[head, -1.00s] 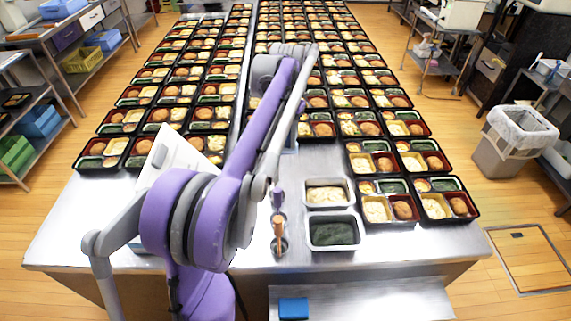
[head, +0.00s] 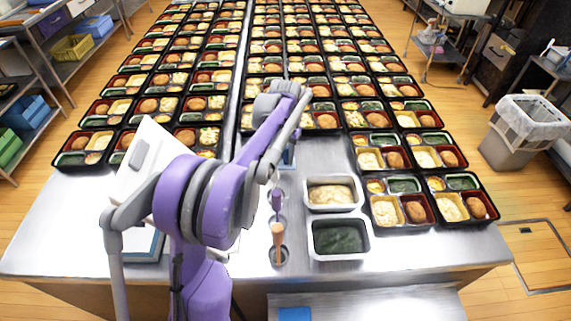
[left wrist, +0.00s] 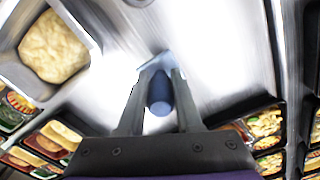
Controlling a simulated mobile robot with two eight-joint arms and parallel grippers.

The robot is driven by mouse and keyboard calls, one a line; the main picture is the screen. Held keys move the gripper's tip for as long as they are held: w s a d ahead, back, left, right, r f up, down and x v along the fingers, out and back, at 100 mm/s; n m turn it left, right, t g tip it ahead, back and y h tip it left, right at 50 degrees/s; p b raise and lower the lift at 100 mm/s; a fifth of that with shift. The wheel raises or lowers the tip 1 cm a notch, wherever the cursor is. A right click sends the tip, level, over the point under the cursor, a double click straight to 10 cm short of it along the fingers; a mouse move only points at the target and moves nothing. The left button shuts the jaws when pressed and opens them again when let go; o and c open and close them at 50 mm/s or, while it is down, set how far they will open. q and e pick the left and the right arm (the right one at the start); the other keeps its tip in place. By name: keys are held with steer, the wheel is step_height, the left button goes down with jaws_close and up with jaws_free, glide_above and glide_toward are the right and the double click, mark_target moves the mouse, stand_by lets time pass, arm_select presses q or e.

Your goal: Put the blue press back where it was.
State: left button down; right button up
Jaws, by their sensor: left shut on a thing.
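The blue press shows in the left wrist view as a dark blue rounded handle (left wrist: 160,95) with a paler blue plate (left wrist: 157,62) beyond it. My left gripper (left wrist: 158,78) is shut on the handle, one finger on each side. Bare shiny metal lies beyond the press; I cannot tell whether the plate touches it. In the head view my purple left arm reaches over the table, and its forearm largely hides the gripper. A bit of blue (head: 289,157) shows beside the forearm, probably the press. My right gripper is not in view.
On the metal table (head: 430,252), a purple handle (head: 277,204) and an orange handle (head: 278,236) stand in round holders. Beside them are a pale food pan (head: 333,208) and a dark green food pan (head: 370,250). Rows of filled bento trays (head: 380,222) flank and lie beyond the bare strip.

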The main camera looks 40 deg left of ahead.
mark_target(285, 160)
arm_select(q)
steer(key=shift+f, duration=1.75)
steer(key=shift+f, duration=0.1)
steer(key=c, duration=0.6)
jaws_free()
step_height(285, 160, up, 12)
steer(key=shift+r+p, duration=0.15)
steer(key=shift+p, duration=0.15)
